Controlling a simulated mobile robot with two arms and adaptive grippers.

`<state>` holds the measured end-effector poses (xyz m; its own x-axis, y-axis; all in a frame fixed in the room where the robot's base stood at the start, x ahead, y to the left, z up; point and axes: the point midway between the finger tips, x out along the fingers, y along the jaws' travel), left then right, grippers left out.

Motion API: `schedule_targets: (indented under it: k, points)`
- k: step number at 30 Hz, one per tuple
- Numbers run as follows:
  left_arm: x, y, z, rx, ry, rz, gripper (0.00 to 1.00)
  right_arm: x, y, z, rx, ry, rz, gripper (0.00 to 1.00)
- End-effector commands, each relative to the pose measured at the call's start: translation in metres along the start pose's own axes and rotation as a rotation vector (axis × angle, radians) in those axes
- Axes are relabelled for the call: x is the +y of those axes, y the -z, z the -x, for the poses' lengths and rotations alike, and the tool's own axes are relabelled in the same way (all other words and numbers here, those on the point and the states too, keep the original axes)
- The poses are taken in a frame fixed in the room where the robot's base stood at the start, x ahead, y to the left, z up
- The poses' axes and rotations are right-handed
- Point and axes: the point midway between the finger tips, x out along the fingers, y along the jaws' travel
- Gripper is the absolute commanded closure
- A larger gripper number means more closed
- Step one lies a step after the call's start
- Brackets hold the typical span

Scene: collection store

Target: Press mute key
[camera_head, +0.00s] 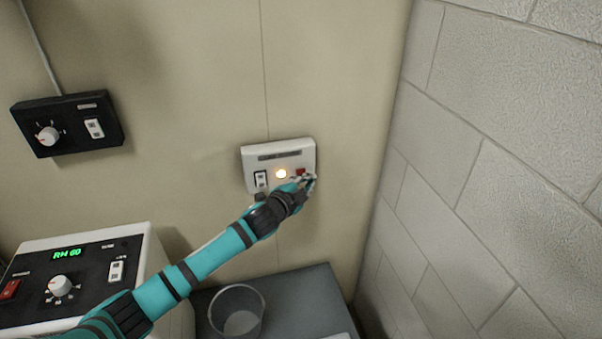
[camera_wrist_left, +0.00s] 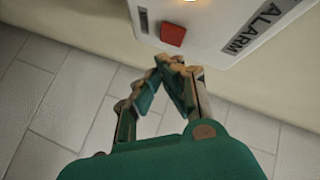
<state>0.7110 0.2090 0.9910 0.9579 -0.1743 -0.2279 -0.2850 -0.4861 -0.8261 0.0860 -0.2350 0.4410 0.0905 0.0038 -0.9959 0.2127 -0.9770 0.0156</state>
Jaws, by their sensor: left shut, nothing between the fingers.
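A white alarm panel (camera_head: 279,151) is fixed to the beige wall, with a dark label strip along its top. The red key also shows in the left wrist view (camera_wrist_left: 173,33), and the label there reads "ALARM". My left gripper (camera_head: 309,181) is shut and empty at the panel's lower right, its tips close to the red key. In the wrist view the tips (camera_wrist_left: 170,62) appear just off the key; I cannot tell the exact gap. No lettering on the key is readable.
A black control box (camera_head: 67,123) with a knob and switch hangs at upper left. A white unit (camera_head: 131,236) with a green display stands below it. A block wall (camera_head: 500,160) closes off the right.

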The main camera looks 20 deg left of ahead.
Motion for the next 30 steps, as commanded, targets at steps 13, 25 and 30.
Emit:
schedule_targets:
  k: [13,25,30]
  points:
    - [0.019,0.021,0.028,0.000,0.000,0.001,1.00,0.001,0.001,0.014,0.000,0.000,0.000,0.60]
    - [0.021,0.021,0.029,0.000,0.001,0.000,1.00,0.001,0.001,0.014,0.000,0.000,0.000,0.60]
    - [0.021,0.021,0.029,0.000,0.001,0.000,1.00,0.001,0.001,0.014,0.000,0.000,0.000,0.60]
